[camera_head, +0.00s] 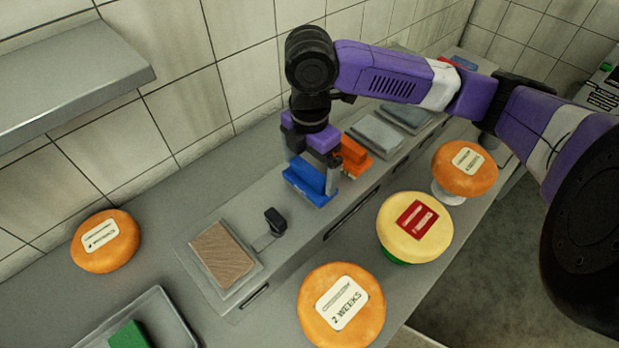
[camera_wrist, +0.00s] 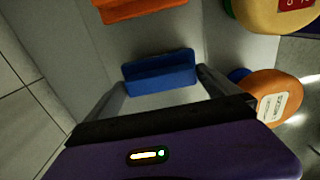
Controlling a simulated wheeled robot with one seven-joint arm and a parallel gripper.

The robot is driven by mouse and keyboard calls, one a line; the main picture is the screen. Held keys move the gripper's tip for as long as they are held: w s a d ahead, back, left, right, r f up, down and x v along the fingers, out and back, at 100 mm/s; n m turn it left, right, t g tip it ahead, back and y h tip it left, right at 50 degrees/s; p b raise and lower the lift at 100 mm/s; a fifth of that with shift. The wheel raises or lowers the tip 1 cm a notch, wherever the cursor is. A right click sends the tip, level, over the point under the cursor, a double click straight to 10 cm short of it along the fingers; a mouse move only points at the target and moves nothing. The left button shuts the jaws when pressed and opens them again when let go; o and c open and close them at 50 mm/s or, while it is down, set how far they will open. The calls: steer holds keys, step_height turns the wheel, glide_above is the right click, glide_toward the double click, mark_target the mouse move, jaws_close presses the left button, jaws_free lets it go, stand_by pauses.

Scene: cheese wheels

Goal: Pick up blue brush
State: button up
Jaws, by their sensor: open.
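The blue brush (camera_head: 306,181) rests on the raised grey counter section, directly below my gripper (camera_head: 325,168) in the head view. In the wrist view the blue brush (camera_wrist: 160,73) lies crosswise between the ends of my two fingers (camera_wrist: 161,80), which are spread to either side of it. My gripper is open and appears empty. Whether the fingers touch the brush cannot be told. Part of the brush is hidden behind my gripper in the head view.
An orange brush (camera_head: 354,157) stands close behind the blue one, also at the wrist view's top (camera_wrist: 140,8). Grey trays (camera_head: 376,134) lie further back. A brown pad (camera_head: 222,250) and a black handle (camera_head: 274,220) are in front. Several cheese wheels (camera_head: 413,228) stand around.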

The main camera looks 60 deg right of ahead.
mark_target(310, 170)
steer(key=shift+f, duration=0.5)
steer(key=c, duration=1.3)
step_height(310, 170, up, 20)
steer(key=b, duration=0.1)
